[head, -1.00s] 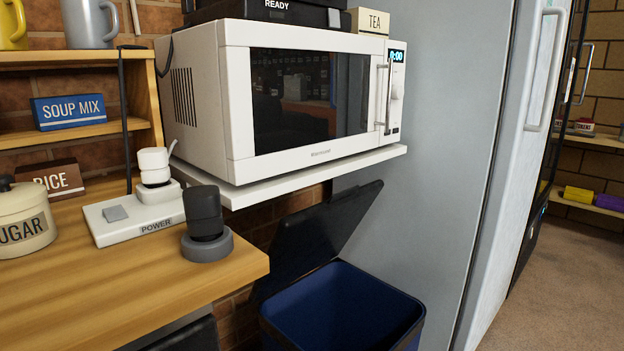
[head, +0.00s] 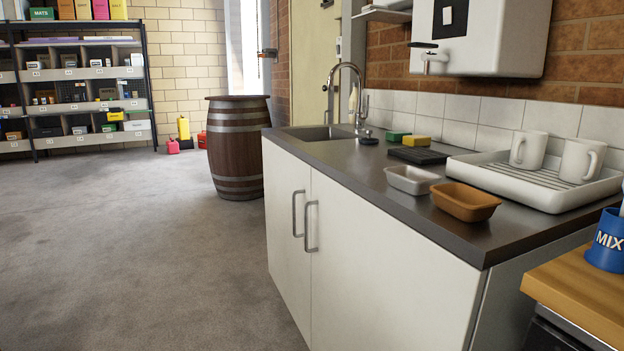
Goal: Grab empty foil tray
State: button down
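A small silver foil tray (head: 412,179) sits on the dark grey counter (head: 345,160) in the head view, near the counter's front edge. It looks empty. An orange-brown tray (head: 464,202) of similar shape sits just to its right and nearer to me. My gripper is not in the head view.
Behind the trays are a dark flat pad (head: 418,156), a green and a yellow sponge, and a white drying rack (head: 535,180) with two mugs. The sink and tap (head: 358,95) lie farther back. A wooden barrel (head: 238,148) stands past the counter. The floor at left is clear.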

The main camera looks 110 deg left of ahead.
aim_at(412, 181)
jog(key=u, duration=4.7)
jog(key=i, duration=1.3)
jog(key=z, duration=3.1)
